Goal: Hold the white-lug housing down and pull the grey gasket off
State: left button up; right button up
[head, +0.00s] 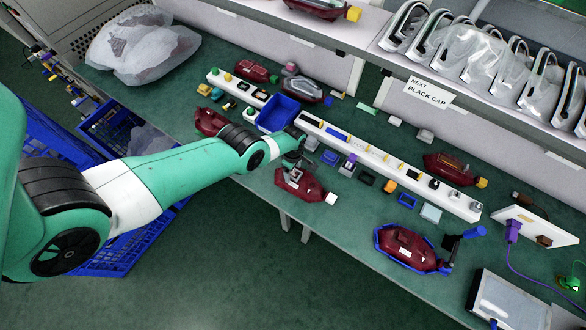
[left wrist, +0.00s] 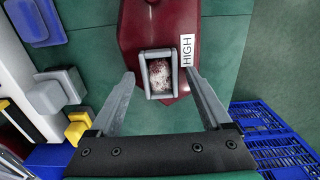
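The dark red housing (head: 308,188) with a white lug (head: 331,199) lies near the front edge of the green bench. In the left wrist view the housing (left wrist: 135,30) carries a "HIGH" label. The grey gasket (left wrist: 142,72) is a rectangular frame around a speckled window on the housing. My left gripper (head: 293,163) is over the housing. In the left wrist view my left gripper (left wrist: 160,76) is open, one finger on each side of the gasket with gaps between. The white lug is outside the wrist view. My right gripper is not in view.
A long white rail (head: 368,150) with small parts and a blue bin (head: 278,111) lie behind the housing. Another red housing sits in a blue tray (head: 384,251) to the right. A red housing with a yellow lug (head: 481,183) lies farther back. Blue crates (head: 110,128) stand at left.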

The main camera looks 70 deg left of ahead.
pick_arm(q)
jog(key=shift+r, duration=0.1)
notch_tip(320, 180, up, 11)
jog(key=p, duration=1.1)
jog(key=shift+r+p, duration=0.2)
jog(key=shift+p, duration=0.1)
